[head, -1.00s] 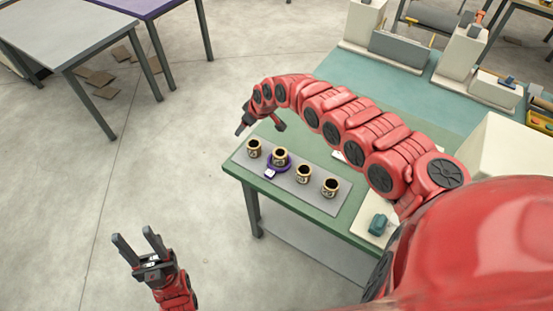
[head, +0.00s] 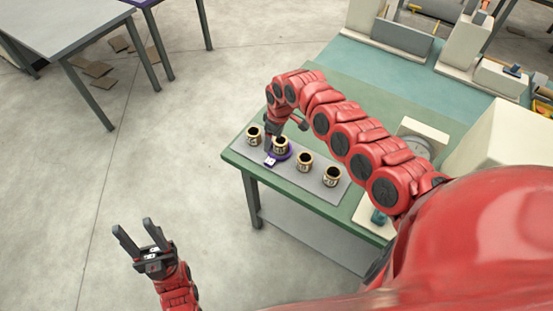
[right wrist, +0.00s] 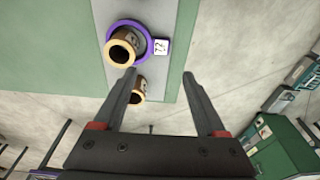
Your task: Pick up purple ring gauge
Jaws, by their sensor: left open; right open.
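The purple ring gauge (head: 288,155) lies on the grey mat around the base of a tan and black spool (head: 281,145), second from the left. Its white tag (head: 270,160) sticks out at the front left. The right wrist view shows the ring (right wrist: 149,42) around the spool (right wrist: 121,48), with the tag (right wrist: 161,47) beside it. My right gripper (head: 286,138) is open and empty, close by the ring and spool; contact cannot be told. Its fingers (right wrist: 160,76) hide part of the scene. My left gripper (head: 132,226) is open and empty over the floor, left of the table.
Other spools stand on the grey mat (head: 328,198): one to the left (head: 254,136) and two to the right (head: 305,162), (head: 332,177). The mat lies near the green table's (head: 236,163) front left edge. A white dial device (head: 422,140) stands behind my right arm.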

